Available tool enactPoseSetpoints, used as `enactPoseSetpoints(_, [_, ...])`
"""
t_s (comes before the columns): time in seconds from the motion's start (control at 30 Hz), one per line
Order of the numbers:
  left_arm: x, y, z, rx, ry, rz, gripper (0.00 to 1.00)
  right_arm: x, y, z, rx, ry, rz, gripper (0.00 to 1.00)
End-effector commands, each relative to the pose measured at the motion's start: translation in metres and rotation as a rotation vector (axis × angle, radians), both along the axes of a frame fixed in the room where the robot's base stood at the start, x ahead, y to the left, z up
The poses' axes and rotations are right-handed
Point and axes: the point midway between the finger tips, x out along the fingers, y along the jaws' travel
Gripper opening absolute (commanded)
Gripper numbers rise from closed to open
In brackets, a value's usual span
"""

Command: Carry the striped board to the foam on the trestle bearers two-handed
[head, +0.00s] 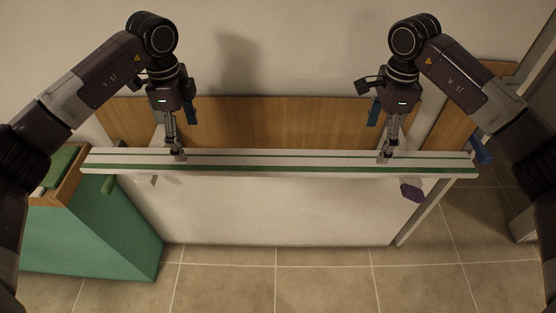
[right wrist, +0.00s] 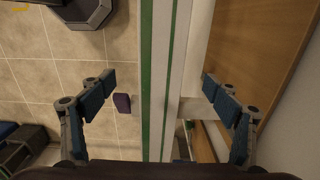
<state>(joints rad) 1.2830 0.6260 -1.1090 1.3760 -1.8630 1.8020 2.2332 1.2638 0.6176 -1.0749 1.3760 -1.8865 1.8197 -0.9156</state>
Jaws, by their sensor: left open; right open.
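The striped board (head: 280,161), long and white with green stripes, lies level across the picture in the head view, above a white panel. In the right wrist view the board (right wrist: 152,60) runs from top to bottom between the fingers. My left gripper (head: 178,156) is open at the board's left part. My right gripper (head: 385,156) is open at its right part. In the right wrist view my right gripper (right wrist: 163,96) has one finger on each side of the board, with gaps. I cannot clearly make out the foam or the trestle bearers.
A white panel (head: 270,210) stands below the board, with a wooden panel (head: 275,122) behind it by the wall. A purple piece (head: 411,192) shows under the board's right part. A green wood-topped block (head: 95,235) stands at left. Tiled floor (head: 320,285) is clear in front.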

Motion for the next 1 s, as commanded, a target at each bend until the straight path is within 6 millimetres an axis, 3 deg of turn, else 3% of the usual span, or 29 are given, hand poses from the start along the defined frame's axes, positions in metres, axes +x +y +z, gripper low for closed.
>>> enactPoseSetpoints(0.6, [0.0, -0.001, -0.073, -0.001, 0.002, 0.0, 0.82, 0.0, 0.0, -0.073, 0.001, 0.002, -0.001, 0.82])
enactPoseSetpoints(1.0, [0.0, 0.0, -0.078, -0.001, 0.001, -0.001, 0.81, 0.0, 0.0, -0.078, 0.001, 0.0, 0.0, 0.81])
